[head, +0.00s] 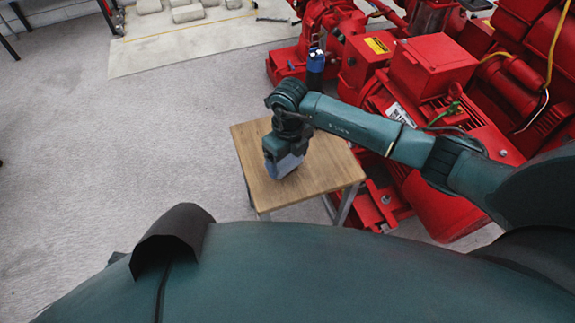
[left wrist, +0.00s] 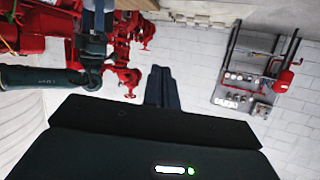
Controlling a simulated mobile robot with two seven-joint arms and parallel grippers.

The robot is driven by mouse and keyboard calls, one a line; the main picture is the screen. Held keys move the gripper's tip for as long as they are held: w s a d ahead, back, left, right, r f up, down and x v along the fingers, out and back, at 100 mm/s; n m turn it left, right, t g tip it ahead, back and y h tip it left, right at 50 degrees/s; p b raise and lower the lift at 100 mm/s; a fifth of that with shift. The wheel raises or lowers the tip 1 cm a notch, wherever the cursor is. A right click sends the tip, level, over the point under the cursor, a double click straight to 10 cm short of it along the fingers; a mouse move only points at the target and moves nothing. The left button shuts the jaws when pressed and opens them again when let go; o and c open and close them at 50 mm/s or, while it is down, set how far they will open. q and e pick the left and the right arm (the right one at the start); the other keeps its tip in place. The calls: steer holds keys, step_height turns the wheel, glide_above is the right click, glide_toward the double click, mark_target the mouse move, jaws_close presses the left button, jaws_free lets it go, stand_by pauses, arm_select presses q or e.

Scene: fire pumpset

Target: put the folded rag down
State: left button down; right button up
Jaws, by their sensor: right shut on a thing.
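A folded rag (head: 286,167), blue-grey, is held in my right gripper (head: 284,157), which points down over a small wooden-topped table (head: 325,177). The jaws are shut on the rag and partly hide it. The rag is low over the left-middle of the tabletop; I cannot tell whether it touches the wood. My left gripper (left wrist: 161,88) shows only in the left wrist view, its dark fingers together with nothing seen between them, away from the table.
A red pumpset (head: 430,65) stands close behind and to the right of the table. A dark blue cylindrical object (head: 315,66) is beyond the table's far edge. The grey floor (head: 150,130) at left is clear. Much of the tabletop is bare.

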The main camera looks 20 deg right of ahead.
mark_target(288, 162)
arm_select(q)
steer(key=shift+w+t+b, duration=0.2)
steer(key=shift+t+b, duration=0.1)
arm_select(e)
steer(key=shift+f, duration=1.45)
arm_select(q)
steer(key=shift+f, duration=0.1)
arm_select(e)
steer(key=shift+f, duration=0.1)
steer(key=o, duration=0.8)
arm_select(q)
steer(key=shift+w, duration=0.1)
